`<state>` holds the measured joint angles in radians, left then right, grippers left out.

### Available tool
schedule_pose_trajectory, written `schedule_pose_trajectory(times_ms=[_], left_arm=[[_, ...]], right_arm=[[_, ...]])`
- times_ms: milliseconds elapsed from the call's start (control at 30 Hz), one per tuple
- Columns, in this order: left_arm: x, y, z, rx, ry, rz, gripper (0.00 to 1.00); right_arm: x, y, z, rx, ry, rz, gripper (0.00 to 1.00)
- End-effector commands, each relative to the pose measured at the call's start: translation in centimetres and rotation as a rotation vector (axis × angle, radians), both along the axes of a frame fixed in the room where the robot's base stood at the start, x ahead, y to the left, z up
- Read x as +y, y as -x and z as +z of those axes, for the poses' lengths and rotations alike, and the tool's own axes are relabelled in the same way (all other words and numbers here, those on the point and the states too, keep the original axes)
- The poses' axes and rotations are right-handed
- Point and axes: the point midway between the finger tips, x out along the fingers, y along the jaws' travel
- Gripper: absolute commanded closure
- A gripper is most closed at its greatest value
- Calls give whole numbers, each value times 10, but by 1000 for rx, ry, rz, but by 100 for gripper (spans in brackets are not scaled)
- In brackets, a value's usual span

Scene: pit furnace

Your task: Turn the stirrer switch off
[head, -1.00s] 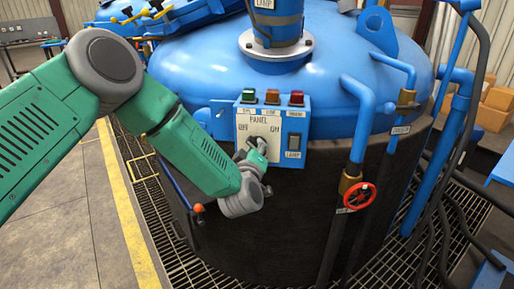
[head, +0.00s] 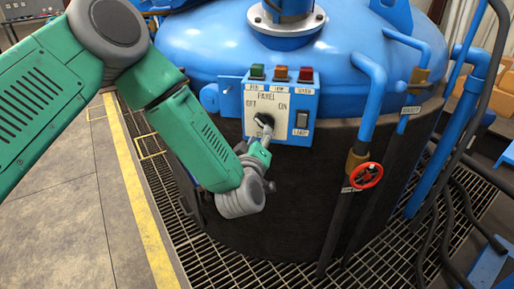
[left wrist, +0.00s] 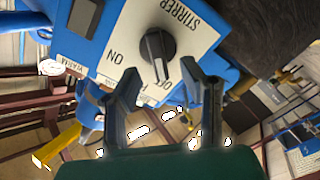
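The stirrer switch (head: 263,121) is a dark rotary knob on the pale plate of the blue control panel (head: 313,97), below the words OFF and ON. In the left wrist view the knob (left wrist: 157,57) shows clearly beside the word STIRRER, with the pale line on its grip toward OFF. My left gripper (head: 264,136) is just below and in front of the knob in the head view. In the left wrist view its two fingers (left wrist: 166,88) are spread apart with nothing between them; the knob lies beyond their tips. My right gripper is out of view.
Green, orange and red buttons (head: 281,73) top the panel, and a lamp rocker switch (head: 302,119) is at its right. The panel is on a big blue-lidded furnace vessel (head: 200,40). A pipe with a red valve wheel (head: 366,175) stands to the right.

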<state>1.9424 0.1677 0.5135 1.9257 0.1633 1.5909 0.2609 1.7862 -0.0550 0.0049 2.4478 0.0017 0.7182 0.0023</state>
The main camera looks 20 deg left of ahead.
Motion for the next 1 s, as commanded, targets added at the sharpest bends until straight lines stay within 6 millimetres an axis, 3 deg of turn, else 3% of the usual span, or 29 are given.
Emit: schedule_pose_trajectory(times_ms=[100, 300, 867, 1000], left_arm=[[-4, 24, -1, 4, 0, -1, 64], [-8, 50, -2, 5, 0, -2, 64], [-8, 56, -3, 7, -2, -2, 64], [-12, 68, -31, 100, -49, -58, 64]], right_arm=[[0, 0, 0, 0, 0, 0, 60], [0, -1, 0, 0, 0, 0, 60], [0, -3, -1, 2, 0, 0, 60], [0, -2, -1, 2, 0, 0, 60]])
